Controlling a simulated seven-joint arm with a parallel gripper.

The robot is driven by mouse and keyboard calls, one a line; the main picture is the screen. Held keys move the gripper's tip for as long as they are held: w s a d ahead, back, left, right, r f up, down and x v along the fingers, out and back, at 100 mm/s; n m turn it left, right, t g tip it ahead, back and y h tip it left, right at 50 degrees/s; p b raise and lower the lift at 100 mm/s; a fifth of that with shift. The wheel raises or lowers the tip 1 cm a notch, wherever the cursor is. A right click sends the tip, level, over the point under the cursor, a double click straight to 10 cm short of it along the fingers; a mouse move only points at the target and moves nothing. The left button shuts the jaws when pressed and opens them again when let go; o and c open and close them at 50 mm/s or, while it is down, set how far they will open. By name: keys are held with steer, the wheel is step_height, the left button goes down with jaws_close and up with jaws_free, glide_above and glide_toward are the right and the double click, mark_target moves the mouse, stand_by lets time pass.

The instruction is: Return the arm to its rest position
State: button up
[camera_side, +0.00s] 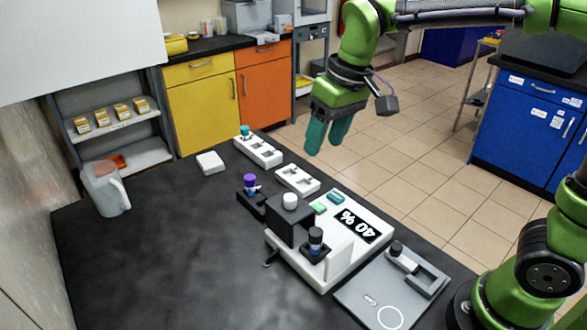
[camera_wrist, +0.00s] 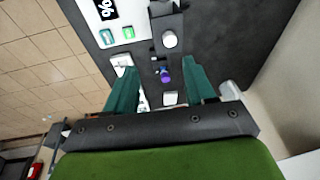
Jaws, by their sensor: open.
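My gripper (camera_side: 327,137) is raised well above the work table, over its far edge in the side view, with its teal fingers pointing down. In the wrist view the gripper (camera_wrist: 163,88) has its two teal fingers spread apart with nothing held between them. The bioreactor unit (camera_side: 349,263) is a white base with a "40 %" display, black blocks and a white cap. A purple-capped vial (camera_side: 250,184) stands in a black holder at its left. In the wrist view the purple-capped vial (camera_wrist: 164,76) shows between the fingers, far below them.
A white rack with a teal-capped vial (camera_side: 244,131) and a second white rack (camera_side: 297,180) stand behind the unit. A dark-capped vial (camera_side: 316,240) sits at its front. A grey plate (camera_side: 380,306) lies right. A white jug (camera_side: 105,188) stands left. The table's left part is clear.

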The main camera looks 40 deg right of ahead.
steer(key=s+d+f+m+t, duration=0.1)
steer(key=s+d+m+t, duration=0.3)
steer(key=s+d, duration=0.3)
steer(key=s, duration=0.5)
steer(key=shift+s+f+m+t+y, duration=0.3)
steer(key=shift+s+t, duration=0.05)
steer(key=shift+t, duration=0.05)
steer(key=shift+o, duration=0.2)
